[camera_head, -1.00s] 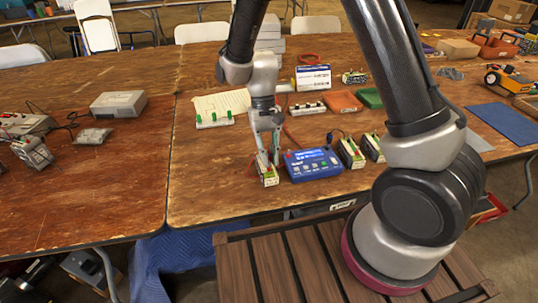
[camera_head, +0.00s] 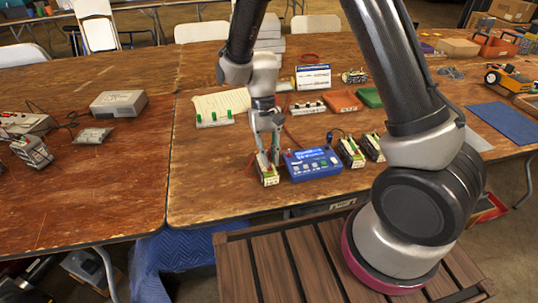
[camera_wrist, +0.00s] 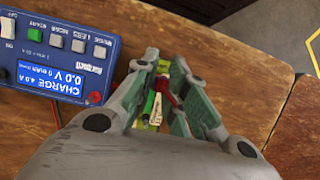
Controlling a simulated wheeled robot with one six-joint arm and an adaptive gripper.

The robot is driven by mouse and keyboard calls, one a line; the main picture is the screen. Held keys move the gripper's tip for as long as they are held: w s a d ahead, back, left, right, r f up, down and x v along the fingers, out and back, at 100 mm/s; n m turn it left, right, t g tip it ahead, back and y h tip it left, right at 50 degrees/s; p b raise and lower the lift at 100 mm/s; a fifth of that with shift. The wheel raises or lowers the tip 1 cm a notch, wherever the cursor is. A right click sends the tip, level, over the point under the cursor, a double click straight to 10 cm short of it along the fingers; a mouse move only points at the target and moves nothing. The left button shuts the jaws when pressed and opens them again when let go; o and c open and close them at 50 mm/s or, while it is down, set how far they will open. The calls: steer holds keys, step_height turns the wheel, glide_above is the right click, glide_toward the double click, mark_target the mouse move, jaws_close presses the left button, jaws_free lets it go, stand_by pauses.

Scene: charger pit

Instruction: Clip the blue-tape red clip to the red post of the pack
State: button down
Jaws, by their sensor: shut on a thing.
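My gripper (camera_head: 269,156) is low over the near end of the table, just left of the blue charger (camera_head: 313,163). Its fingers also show in the wrist view (camera_wrist: 163,76), closed on a small red clip (camera_wrist: 162,84). The blue tape on the clip cannot be made out. A battery pack (camera_head: 268,175) with a pale label stands directly under the fingertips. In the wrist view the pack (camera_wrist: 155,106) shows between the fingers, with a green part beside the red clip. The red post is hidden, so I cannot tell whether the clip touches it.
Two more packs (camera_head: 351,153) stand right of the charger. A white strip with green pieces (camera_head: 214,119) lies behind to the left. The charger display reads 0.0 V. Bare table lies left of my gripper, and the table's front edge is close.

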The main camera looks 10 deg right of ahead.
mark_target(269, 152)
steer(key=c, duration=1.4)
jaws_free()
steer(key=shift+o, duration=0.2)
steer(key=shift+o, duration=1)
steer(key=shift+r, duration=3.75)
